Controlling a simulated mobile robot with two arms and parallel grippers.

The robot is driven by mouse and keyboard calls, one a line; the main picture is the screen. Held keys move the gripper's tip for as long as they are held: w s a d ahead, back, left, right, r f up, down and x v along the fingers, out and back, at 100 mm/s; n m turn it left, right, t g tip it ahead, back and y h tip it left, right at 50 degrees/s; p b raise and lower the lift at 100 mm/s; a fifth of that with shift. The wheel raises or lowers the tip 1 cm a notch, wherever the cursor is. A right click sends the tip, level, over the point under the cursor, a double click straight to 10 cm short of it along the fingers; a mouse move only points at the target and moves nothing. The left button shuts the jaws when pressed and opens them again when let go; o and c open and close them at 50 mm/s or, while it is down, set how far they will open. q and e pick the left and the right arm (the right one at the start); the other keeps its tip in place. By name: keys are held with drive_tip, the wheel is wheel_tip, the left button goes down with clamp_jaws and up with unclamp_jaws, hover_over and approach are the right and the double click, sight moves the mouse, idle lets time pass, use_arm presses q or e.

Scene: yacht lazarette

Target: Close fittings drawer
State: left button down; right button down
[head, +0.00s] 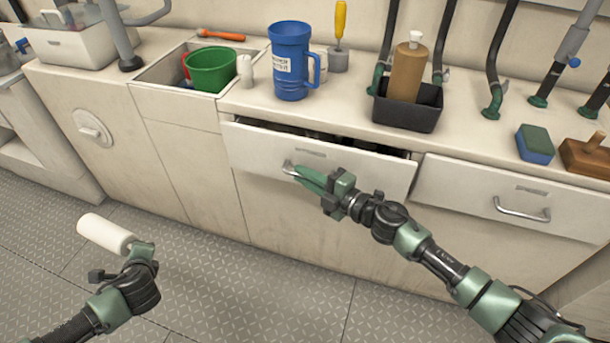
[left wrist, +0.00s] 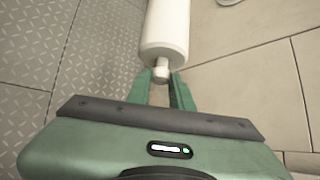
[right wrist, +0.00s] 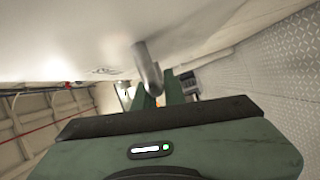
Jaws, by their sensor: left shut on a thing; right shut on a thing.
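The fittings drawer (head: 250,145) is the left one under the counter and stands a little open, with a dark gap along its top edge. The handle also shows between the fingers in the right wrist view (right wrist: 148,70). My left gripper (head: 138,248) is shut on the narrow end of a white bottle (head: 103,232), held low in front of the cabinets. The bottle fills the top of the left wrist view (left wrist: 166,25). The drawer's contents are mostly hidden.
A second drawer (head: 470,190) on the right looks closed. On the counter stand a blue jug (head: 290,55), a black tray (head: 408,112) with a brown bottle (head: 407,70), and a sponge (head: 534,145). A green bucket (head: 211,72) sits in the sink recess. The floor (head: 250,290) ahead is clear.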

sight(317, 168)
drive_tip(key=shift+f, duration=0.1)
drive_tip(key=w, duration=0.2)
drive_tip(key=w+d+b, duration=0.1)
drive_tip(key=shift+w+d, duration=0.15)
drive_tip(key=shift+w, duration=0.25)
drive_tip(key=shift+w+d, duration=0.1)
drive_tip(key=shift+w, duration=0.05)
drive_tip(key=c, duration=1.5)
unclamp_jaws()
drive_tip(key=shift+w, duration=0.1)
drive_tip(key=shift+s+d, duration=0.2)
drive_tip(key=shift+s, duration=0.1)
drive_tip(key=p+v, duration=0.1)
drive_tip(key=v, duration=1)
drive_tip(key=shift+s+d, duration=0.1)
drive_tip(key=shift+d, duration=0.05)
